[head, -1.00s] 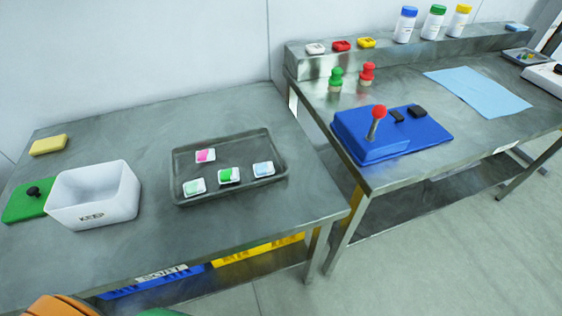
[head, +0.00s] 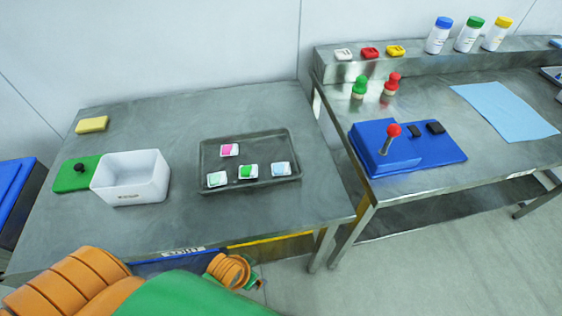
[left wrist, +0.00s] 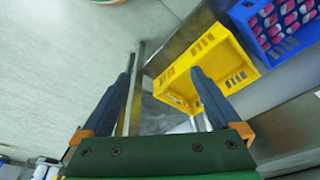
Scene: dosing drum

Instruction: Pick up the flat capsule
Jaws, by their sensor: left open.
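A dark grey tray (head: 250,184) on the left table holds several small white-framed pieces: a pink one (head: 229,150), a pale green one (head: 217,179), a bright green one (head: 248,171) and a light blue one (head: 281,169). I cannot tell which of them is the flat capsule. My left arm reaches in along the bottom of the head view, in front of the table edge. My left gripper shows in the left wrist view (left wrist: 162,72), open, with nothing between its fingers, away from the tray. My right gripper is not in view.
A white box (head: 130,190), green lid (head: 75,174) and yellow sponge (head: 92,125) are left of the tray. A blue lever base (head: 420,157) stands on the right table. A yellow crate (left wrist: 215,58) and blue crate (left wrist: 295,45) show below my left gripper.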

